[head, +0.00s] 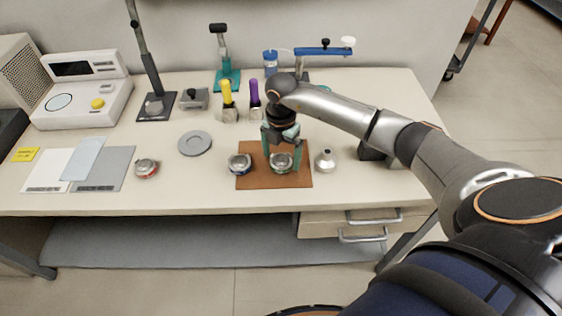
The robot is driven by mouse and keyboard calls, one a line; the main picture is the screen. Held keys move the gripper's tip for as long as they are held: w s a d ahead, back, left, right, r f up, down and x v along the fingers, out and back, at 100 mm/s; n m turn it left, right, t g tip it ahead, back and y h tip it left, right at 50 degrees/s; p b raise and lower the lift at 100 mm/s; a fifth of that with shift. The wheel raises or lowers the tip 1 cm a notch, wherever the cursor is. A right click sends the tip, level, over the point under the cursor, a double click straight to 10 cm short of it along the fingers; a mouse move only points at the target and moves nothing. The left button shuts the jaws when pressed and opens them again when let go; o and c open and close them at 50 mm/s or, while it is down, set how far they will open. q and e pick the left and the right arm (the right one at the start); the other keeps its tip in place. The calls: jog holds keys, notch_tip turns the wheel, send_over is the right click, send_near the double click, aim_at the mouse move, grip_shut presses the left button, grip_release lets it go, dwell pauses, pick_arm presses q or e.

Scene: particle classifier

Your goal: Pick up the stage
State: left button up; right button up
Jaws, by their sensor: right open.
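A round metal stage (281,164) sits on the brown mat (262,182), right of the mat's middle. My right gripper (282,157) points down over it, with its greenish fingers apart on either side of the piece. Whether the fingers touch it is too small to tell. A second round metal piece with a blue band (239,166) stands at the mat's left edge. A similar piece with a red band (146,170) stands farther left on the table. Which of these the task calls the stage is not marked. My left gripper is out of view.
A silver cone-shaped piece (326,160) stands close right of the mat. Yellow (227,93) and purple (255,95) handled tools, a blue-armed stand (322,51) and a white instrument (83,96) line the back.

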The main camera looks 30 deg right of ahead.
jog(key=shift+f, duration=0.4)
jog(key=shift+c, duration=0.2)
jog(key=c, duration=1.4)
jog(key=shift+r, duration=0.15)
jog(key=shift+r, duration=0.55)
notch_tip(320, 180, up, 2)
jog(key=shift+a+r, duration=0.1)
jog(key=s+a+r, duration=0.2)
jog(key=s+r, duration=0.1)
jog(key=s+a+r, duration=0.3)
jog(key=s, duration=0.1)
jog(key=s+a+r+b, duration=0.1)
jog(key=s+a+r, duration=0.2)
jog(key=s, duration=0.1)
jog(key=shift+a+r, duration=0.2)
jog(key=shift+r, duration=0.05)
